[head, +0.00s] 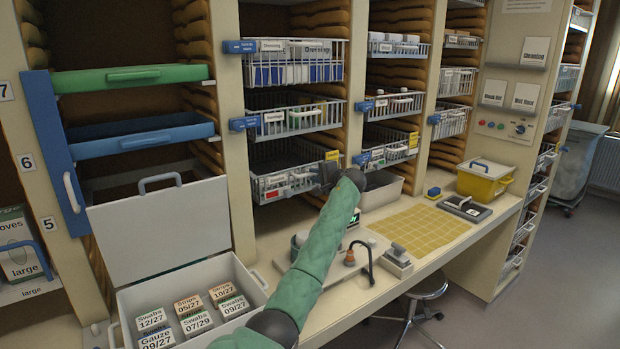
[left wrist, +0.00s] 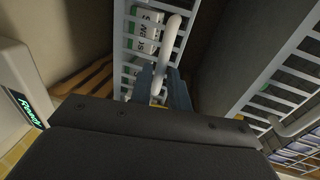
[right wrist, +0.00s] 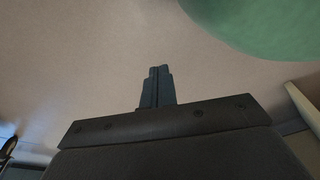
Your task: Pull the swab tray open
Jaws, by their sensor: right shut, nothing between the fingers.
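The wire tray (head: 288,188) low in the left shelf column is the one at my left gripper in the head view; its label is too small to read. In the left wrist view a wire tray (left wrist: 130,55) holds boxes (left wrist: 146,28) that look like swab boxes. Its white handle (left wrist: 171,42) runs between my left fingers (left wrist: 161,92), which stand apart on both sides of it. My left gripper (head: 318,177) points at the tray front; contact cannot be told. My right gripper (right wrist: 157,70) is shut and empty above a plain pale surface, and is not made out in the head view.
Other wire trays (head: 300,122) hang above and in the right column (head: 392,152). An open white bin (head: 190,290) with several swab boxes stands at the lower left. The counter holds a yellow grid mat (head: 415,232), a yellow box (head: 485,182) and a small device (head: 398,262).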

